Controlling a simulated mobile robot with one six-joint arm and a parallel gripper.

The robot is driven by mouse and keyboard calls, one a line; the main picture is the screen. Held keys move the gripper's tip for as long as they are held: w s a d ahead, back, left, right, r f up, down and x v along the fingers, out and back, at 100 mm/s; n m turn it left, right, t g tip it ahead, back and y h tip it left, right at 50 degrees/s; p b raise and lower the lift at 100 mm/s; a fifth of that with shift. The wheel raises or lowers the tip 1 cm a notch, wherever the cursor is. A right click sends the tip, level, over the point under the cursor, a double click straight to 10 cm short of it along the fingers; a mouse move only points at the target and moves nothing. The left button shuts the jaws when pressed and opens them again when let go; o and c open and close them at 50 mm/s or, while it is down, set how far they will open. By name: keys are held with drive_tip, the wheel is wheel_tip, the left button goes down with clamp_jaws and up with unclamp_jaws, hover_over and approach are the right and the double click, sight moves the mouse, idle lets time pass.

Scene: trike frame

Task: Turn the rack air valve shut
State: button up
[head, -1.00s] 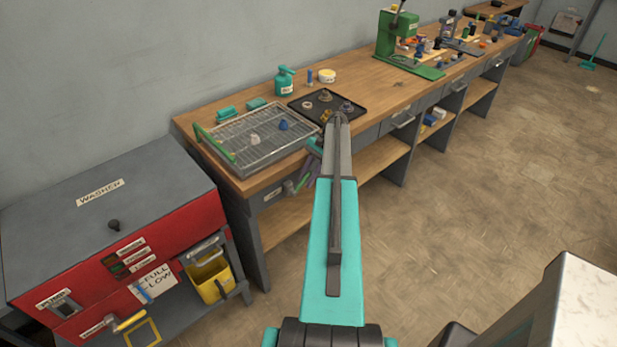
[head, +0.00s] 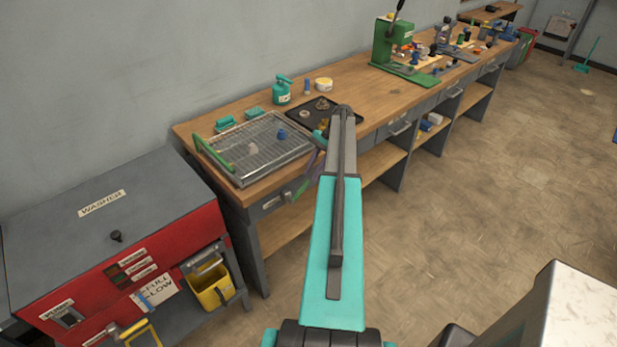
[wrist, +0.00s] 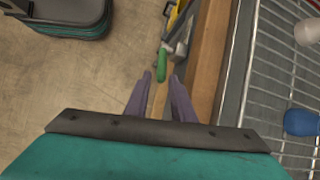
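The rack air valve shows a green handle (wrist: 162,65) at the bench's front edge in the wrist view, joined to a grey fitting (wrist: 169,46). In the head view the green handle (head: 300,190) is seen small below the wire rack, partly behind my gripper. In the head view my gripper (head: 312,180) is partly hidden by my arm.
The wire rack (head: 262,142) on the wooden bench (head: 370,85) lies just right of my fingers in the wrist view. A red and grey washer (head: 120,235) with a yellow bucket (head: 210,288) stands at left. The floor (head: 490,190) at right is open.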

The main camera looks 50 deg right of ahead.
drive_tip(key=p+v, duration=0.2)
drive_tip(key=v, duration=0.4)
drive_tip(key=shift+s+d+r, duration=0.15)
drive_tip(key=shift+r, duration=0.1)
drive_tip(key=shift+f, duration=0.1)
clamp_jaws()
drive_tip(key=s+a+f+g+b, duration=0.2)
drive_tip(key=a+f, duration=0.9)
drive_tip(key=f, duration=0.2)
drive_tip(key=a+f+n+g+b, duration=0.1)
drive_tip(key=a+f+n, duration=0.1)
drive_tip(key=a+f, duration=0.5)
drive_tip(key=w+a+f+n+g+h+b, duration=0.1)
drive_tip(key=a+f+n, duration=0.15)
drive_tip(key=a, duration=0.85)
drive_tip(key=a+f+n+g+b, duration=0.1)
drive_tip(key=a+f+n, duration=0.1)
drive_tip(key=a+f, duration=0.5)
drive_tip(key=s+a+f+n+g+h+b, duration=0.1)
drive_tip(key=s+a+f+n+b, duration=0.1)
drive_tip(key=s+a, duration=0.4)
drive_tip(key=s+a+f+n+g+h+b, duration=0.1)
drive_tip(key=s+a+f+n, duration=0.4)
drive_tip(key=a, duration=0.7)
drive_tip(key=s+a+f+n+h+b, duration=0.2)
drive_tip(key=s+a+f+n+b, duration=0.1)
drive_tip(key=s+a, duration=0.5)
drive_tip(key=shift+a+f+n+g+h, duration=0.4)
drive_tip(key=shift+a+f+n, duration=0.15)
drive_tip(key=shift+n, duration=0.4)
